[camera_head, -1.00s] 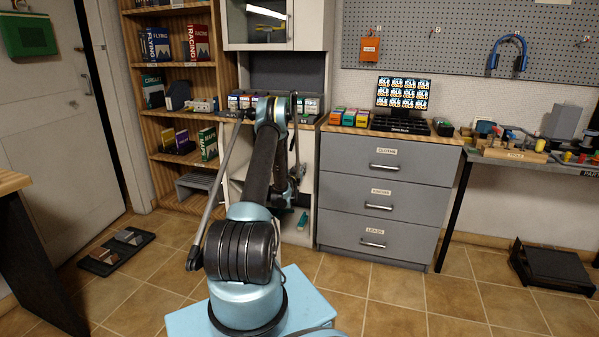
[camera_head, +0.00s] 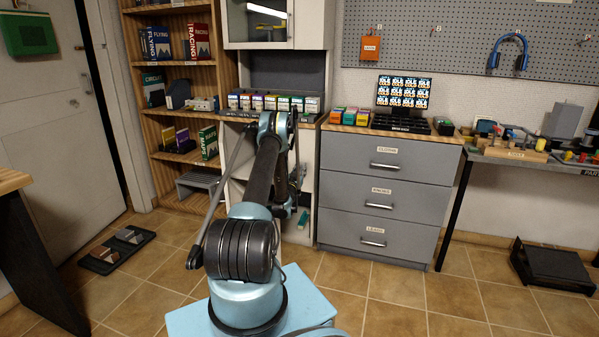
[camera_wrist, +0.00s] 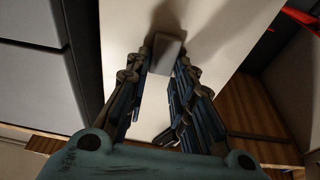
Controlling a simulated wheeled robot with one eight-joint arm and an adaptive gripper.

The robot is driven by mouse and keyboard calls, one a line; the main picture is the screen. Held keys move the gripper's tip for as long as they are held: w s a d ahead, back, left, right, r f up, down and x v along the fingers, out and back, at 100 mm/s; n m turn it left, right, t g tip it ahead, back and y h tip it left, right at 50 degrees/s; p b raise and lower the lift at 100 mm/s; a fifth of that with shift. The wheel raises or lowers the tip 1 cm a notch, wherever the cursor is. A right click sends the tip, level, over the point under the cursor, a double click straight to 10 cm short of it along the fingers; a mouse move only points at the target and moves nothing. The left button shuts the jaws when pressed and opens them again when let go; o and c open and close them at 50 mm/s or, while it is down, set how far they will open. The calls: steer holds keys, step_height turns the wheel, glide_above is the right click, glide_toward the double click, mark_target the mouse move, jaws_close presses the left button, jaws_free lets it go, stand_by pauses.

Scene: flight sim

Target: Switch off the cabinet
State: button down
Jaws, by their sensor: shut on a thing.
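The tall white cabinet (camera_head: 310,45) stands between the wooden shelf and the grey drawers. It has a glass-fronted top and an open niche below with a row of several coloured boxes (camera_head: 290,102). In the wrist view my gripper (camera_wrist: 166,66) has its two fingers on either side of a small grey block (camera_wrist: 168,50), which stands on a white panel (camera_wrist: 215,45). The fingers are shut on this block. I cannot tell whether the block is a switch or a handle. In the head view my arm covers part of the cabinet's lower half, and the fingertips are not clear.
The grey drawer unit (camera_head: 385,170) stands close on the right, with small boxes and a display on top. The wooden shelf (camera_head: 175,115) is on the left. A black tray (camera_head: 117,250) lies on the floor near the door.

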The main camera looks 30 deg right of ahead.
mark_target(303, 148)
steer(key=shift+s+f, duration=0.1)
stand_by(0.3)
steer(key=c, duration=1.4)
jaws_free()
steer(key=shift+o, duration=0.2)
steer(key=shift+r, duration=4.95)
